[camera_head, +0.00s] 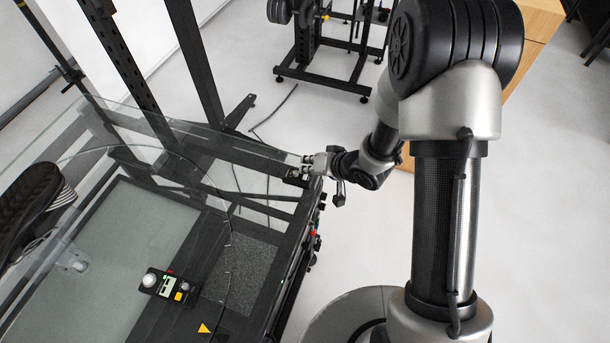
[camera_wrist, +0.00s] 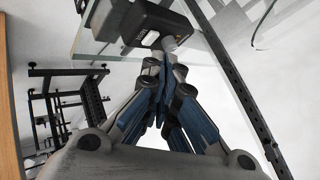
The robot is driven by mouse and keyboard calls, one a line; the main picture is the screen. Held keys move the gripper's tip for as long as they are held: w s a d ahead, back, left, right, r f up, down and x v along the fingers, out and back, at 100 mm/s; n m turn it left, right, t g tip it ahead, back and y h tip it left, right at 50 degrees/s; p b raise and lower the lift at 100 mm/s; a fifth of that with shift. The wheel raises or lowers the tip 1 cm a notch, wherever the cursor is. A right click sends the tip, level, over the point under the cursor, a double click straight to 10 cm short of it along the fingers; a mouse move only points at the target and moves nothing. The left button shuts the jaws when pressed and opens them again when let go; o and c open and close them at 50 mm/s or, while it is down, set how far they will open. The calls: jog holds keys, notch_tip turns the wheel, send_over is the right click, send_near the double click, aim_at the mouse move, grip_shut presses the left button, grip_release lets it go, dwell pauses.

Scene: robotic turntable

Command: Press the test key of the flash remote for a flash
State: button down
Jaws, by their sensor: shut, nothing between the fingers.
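My gripper (camera_head: 309,164) is shut and empty at the right corner of the glass-topped frame; it also shows in the wrist view (camera_wrist: 164,66). A small black box (camera_wrist: 146,20) with a short grey cylinder (camera_wrist: 169,43) sits at the glass edge just beyond the fingertips. I cannot tell whether they touch. In the head view only a dark bit of a box (camera_head: 292,179) shows beside the gripper. Another black device (camera_head: 168,288) with a lit green display, a white dome and a yellow key lies on the frame's lower left.
A dark shoe (camera_head: 27,205) is at the left on the glass. A yellow triangle sign (camera_head: 204,328) is at the frame's front. A black rack (camera_head: 330,50) stands behind, and a wooden cabinet (camera_head: 537,20) at the back right. The pale floor between is mostly clear.

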dwell(0.7)
jog(key=shift+f, duration=0.45)
jog(key=shift+f+b, duration=0.3)
jog(key=shift+f, duration=0.05)
dwell(0.7)
jog(key=shift+r, duration=0.15)
jog(key=shift+r+p, duration=0.65)
jog(key=shift+p, duration=0.2)
jog(key=shift+r, duration=0.1)
notch_tip(320, 180, up, 5)
jog(key=p, duration=0.5)
